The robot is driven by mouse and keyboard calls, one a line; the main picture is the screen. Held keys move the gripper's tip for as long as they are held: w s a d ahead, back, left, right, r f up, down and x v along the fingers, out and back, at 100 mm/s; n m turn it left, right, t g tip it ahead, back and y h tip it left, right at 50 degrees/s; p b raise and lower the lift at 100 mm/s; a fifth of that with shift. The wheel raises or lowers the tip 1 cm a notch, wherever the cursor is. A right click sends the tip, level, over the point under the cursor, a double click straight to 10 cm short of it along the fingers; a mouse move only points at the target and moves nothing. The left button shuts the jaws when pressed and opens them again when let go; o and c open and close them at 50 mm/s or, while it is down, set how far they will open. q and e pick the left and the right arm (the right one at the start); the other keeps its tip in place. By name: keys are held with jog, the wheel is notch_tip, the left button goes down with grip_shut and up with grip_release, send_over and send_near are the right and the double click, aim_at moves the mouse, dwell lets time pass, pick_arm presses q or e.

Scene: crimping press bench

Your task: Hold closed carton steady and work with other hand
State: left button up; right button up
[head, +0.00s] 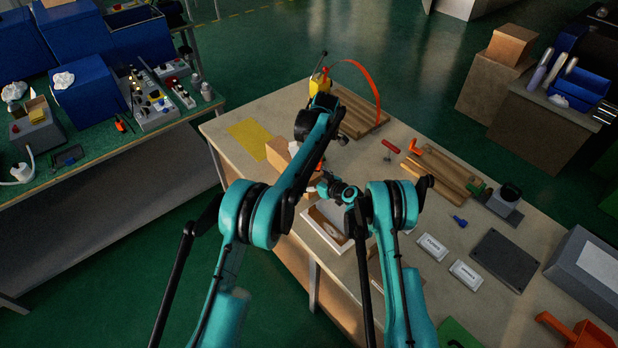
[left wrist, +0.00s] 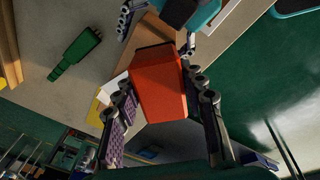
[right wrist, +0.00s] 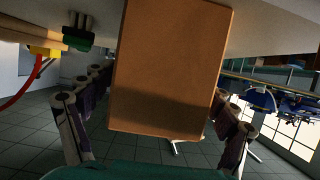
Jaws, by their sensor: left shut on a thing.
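The brown carton (right wrist: 170,70) fills the middle of the right wrist view, with its flat face toward the camera. My right gripper (right wrist: 165,95) has one finger at each side of it; I cannot make out whether both touch. In the left wrist view my left gripper (left wrist: 163,100) is shut on an orange-red block-shaped tool (left wrist: 160,85). It is held close to the carton (left wrist: 155,32), which shows behind it with my right gripper's fingers beside it. In the head view the carton (head: 279,153) is mostly hidden by my arms, and the fingertips are hidden.
A yellow sheet (head: 248,138) lies on the bench left of the carton. A white-rimmed tray (head: 347,243) is at the bench's front edge. Wooden racks (head: 440,172), white labelled boxes (head: 432,247) and a dark plate (head: 503,261) stand to the right. A green tool (left wrist: 76,54) lies on the bench.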

dwell(0.3)
jog(key=v, duration=1.2)
jog(key=shift+d+f, duration=0.1)
jog(key=shift+f, duration=0.05)
